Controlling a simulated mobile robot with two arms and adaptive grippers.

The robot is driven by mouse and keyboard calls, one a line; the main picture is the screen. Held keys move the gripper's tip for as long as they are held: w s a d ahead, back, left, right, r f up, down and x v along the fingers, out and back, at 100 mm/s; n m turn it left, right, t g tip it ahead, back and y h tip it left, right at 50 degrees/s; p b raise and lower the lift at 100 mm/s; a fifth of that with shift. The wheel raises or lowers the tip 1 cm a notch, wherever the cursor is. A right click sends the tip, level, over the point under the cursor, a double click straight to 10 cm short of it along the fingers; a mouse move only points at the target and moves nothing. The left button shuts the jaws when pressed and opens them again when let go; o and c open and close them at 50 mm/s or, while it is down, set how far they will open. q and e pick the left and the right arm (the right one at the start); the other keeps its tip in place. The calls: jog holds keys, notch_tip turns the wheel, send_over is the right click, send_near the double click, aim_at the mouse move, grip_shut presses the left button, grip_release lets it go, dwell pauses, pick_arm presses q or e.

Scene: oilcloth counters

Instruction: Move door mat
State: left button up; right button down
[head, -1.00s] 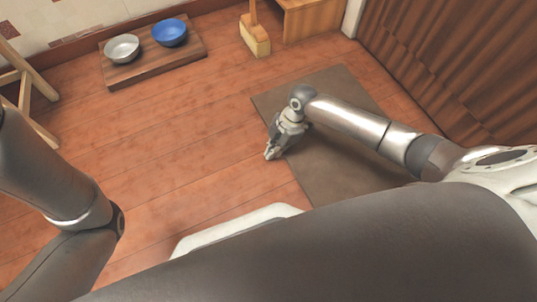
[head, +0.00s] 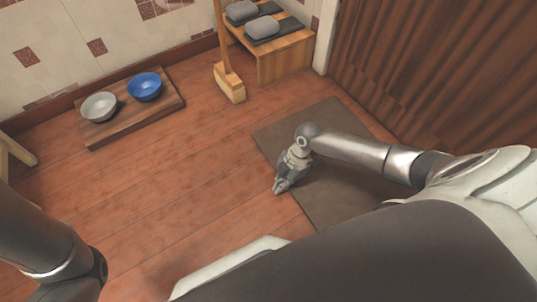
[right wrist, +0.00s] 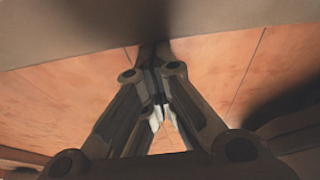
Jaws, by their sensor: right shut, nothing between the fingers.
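The door mat (head: 338,200) is a flat brown-grey rectangle on the wooden floor, in front of the brown corrugated door. My right arm reaches across it and hides part of it. My right gripper (head: 280,188) is shut and empty at the mat's left edge, low over the floor. In the right wrist view the shut fingers (right wrist: 155,60) point toward the mat's edge, and the mat (right wrist: 60,30) fills the top of that view. Whether the fingertips touch the mat I cannot tell. My left arm shows at the lower left, but its gripper is out of view.
A wooden board (head: 135,120) with a grey bowl (head: 99,107) and a blue bowl (head: 145,87) lies by the wall. A broom (head: 229,82) stands beside a low wooden bench (head: 285,65) holding grey items. The door (head: 420,70) is behind the mat. Floor left of the mat is clear.

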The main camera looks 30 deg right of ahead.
jog(key=d, duration=0.7)
jog(key=shift+w+d, duration=0.15)
jog(key=shift+d, duration=0.05)
